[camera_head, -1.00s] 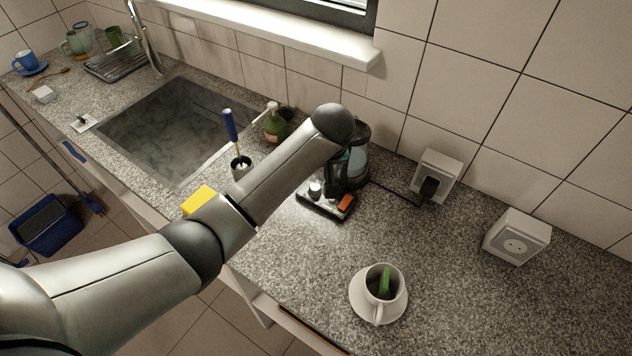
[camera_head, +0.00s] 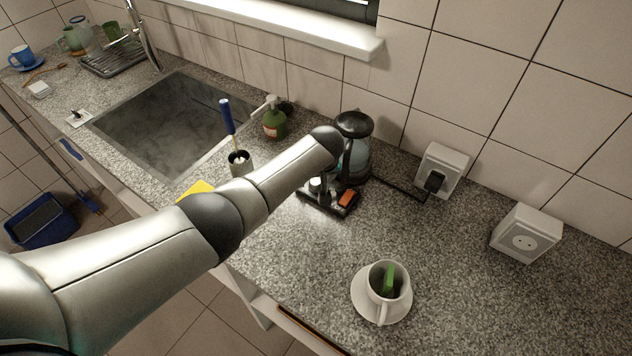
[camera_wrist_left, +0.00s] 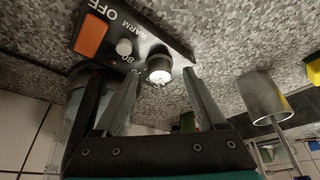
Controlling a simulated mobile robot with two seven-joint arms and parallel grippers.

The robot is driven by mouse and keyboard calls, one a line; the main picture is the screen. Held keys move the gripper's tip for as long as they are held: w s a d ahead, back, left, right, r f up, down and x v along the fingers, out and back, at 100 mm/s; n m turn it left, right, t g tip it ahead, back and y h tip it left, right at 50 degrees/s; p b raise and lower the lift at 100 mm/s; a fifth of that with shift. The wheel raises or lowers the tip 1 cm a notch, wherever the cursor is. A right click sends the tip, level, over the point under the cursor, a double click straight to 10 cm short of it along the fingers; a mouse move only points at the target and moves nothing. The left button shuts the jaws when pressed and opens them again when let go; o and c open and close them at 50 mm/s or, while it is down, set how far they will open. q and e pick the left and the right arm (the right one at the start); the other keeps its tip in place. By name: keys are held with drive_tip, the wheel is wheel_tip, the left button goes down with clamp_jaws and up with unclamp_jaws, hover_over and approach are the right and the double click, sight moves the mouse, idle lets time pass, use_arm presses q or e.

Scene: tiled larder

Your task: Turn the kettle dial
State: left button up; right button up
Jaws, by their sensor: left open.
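The kettle (camera_head: 357,155) stands on its dark base against the wall, partly hidden behind my left arm. The base panel (camera_wrist_left: 168,35) carries an orange switch (camera_wrist_left: 92,36), a small pale button (camera_wrist_left: 124,47) and a larger silver dial (camera_wrist_left: 158,68). In the head view the dial (camera_head: 316,185) is just below the end of my arm. My left gripper (camera_wrist_left: 160,74) is open, its fingertips on either side of the dial; I cannot tell whether they touch it. My right gripper is out of view.
A white cup on a saucer (camera_head: 361,309) stands in front of the kettle. A cord runs to a wall socket (camera_head: 441,169).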

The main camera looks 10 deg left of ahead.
use_arm(q)
drive_tip(key=shift+w+f, duration=0.1)
drive_tip(key=shift+f, duration=0.15)
clamp_jaws()
idle(0.6)
